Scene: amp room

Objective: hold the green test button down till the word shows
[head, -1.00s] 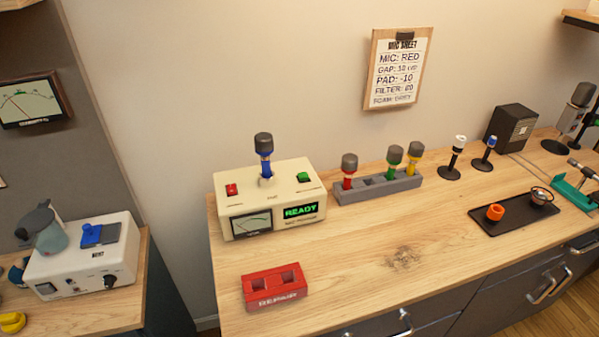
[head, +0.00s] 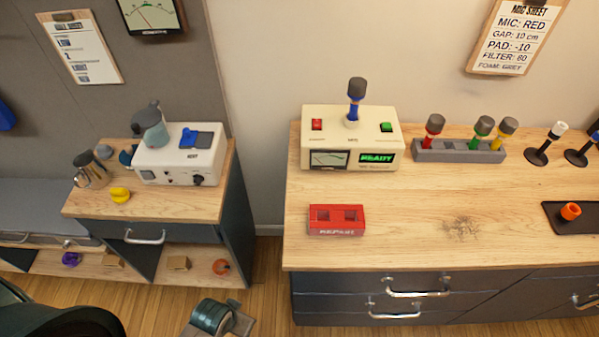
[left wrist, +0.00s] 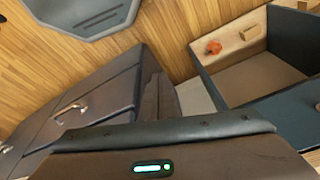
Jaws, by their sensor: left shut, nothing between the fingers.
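The green test button (head: 386,127) is on the top right of the cream tester box (head: 390,146). Nothing touches it. A red button (head: 317,125) is on the top left. A blue microphone (head: 355,98) stands upright in the box's top socket. The green display (head: 378,158) on the front appears to read READY, a little blurred. My left gripper (head: 222,320) is low at the bottom edge, over the floor, well away from the box. It is shut and empty, and partly cut off. My right gripper is not in view.
A red REPAIR holder (head: 336,219) lies in front of the box on the wooden bench. A grey rack (head: 458,152) with red, green and yellow microphones is to its right. A floor gap separates the bench from the left cabinet (head: 92,203). The bench front is clear.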

